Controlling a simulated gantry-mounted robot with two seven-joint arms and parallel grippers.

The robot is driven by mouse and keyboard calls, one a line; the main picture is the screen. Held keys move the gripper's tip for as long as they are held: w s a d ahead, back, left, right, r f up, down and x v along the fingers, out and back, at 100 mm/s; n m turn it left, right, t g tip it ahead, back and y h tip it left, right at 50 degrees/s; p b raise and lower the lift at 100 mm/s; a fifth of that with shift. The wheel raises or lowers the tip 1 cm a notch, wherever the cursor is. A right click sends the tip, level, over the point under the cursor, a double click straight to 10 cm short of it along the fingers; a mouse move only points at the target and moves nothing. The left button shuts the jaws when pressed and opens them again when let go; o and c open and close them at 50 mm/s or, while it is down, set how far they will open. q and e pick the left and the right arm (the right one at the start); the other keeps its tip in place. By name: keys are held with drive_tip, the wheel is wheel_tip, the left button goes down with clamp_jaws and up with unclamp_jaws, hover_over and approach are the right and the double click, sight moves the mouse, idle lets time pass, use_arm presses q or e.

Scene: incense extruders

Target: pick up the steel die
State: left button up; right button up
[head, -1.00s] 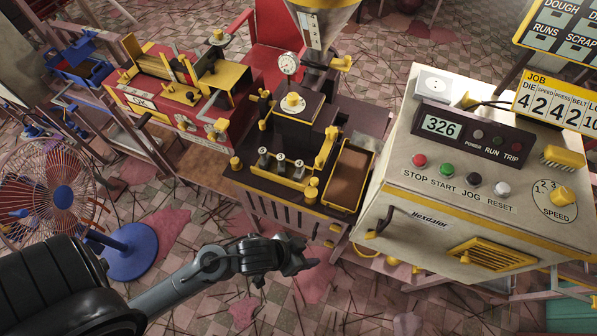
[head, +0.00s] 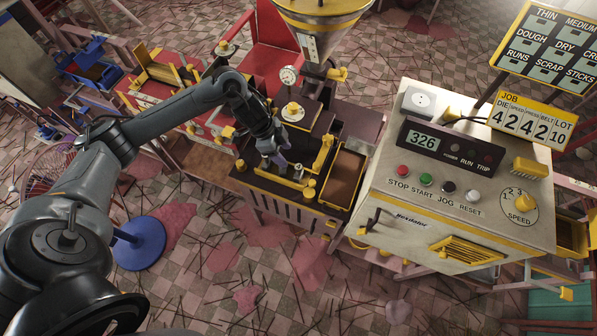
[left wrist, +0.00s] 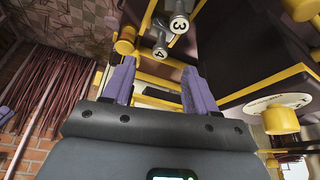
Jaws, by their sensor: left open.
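Steel dies stand in a row on the dark, yellow-trimmed extruder bench (head: 267,186). In the head view one steel die (head: 298,172) shows just right of my left gripper (head: 279,160); my gripper and forearm hide others. In the left wrist view, a die marked 4 (left wrist: 160,46) and a die marked 3 (left wrist: 180,22) show beyond the purple fingertips. My left gripper (left wrist: 157,76) is open, with nothing between its fingers. The die marked 4 lies nearly in line with the gap, apart from the fingers. My right gripper is not in view.
A yellow-rimmed brown tray (head: 346,170) is right of the dies, and the cream control box (head: 400,205) stands beyond it. A dial gauge (head: 289,76) and hopper (head: 318,15) rise behind. A red machine (head: 205,125) is at left.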

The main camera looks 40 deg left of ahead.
sight(298, 166)
use_arm(q)
drive_tip(key=shift+w+b+x, duration=0.1)
drive_tip(key=shift+b+x, duration=0.15)
drive_tip(key=shift+x, duration=1.1)
drive_tip(key=shift+w+b+x, duration=0.15)
drive_tip(key=shift+b+x, duration=0.1)
drive_tip(key=shift+x, duration=1.15)
drive_tip(key=shift+d+b+x, duration=0.2)
drive_tip(key=shift+b+x, duration=0.05)
drive_tip(key=shift+x, duration=0.85)
drive_tip(key=shift+d+b+x, duration=0.25)
drive_tip(key=shift+x, duration=0.85)
drive_tip(key=shift+w+r, duration=0.15)
clamp_jaws()
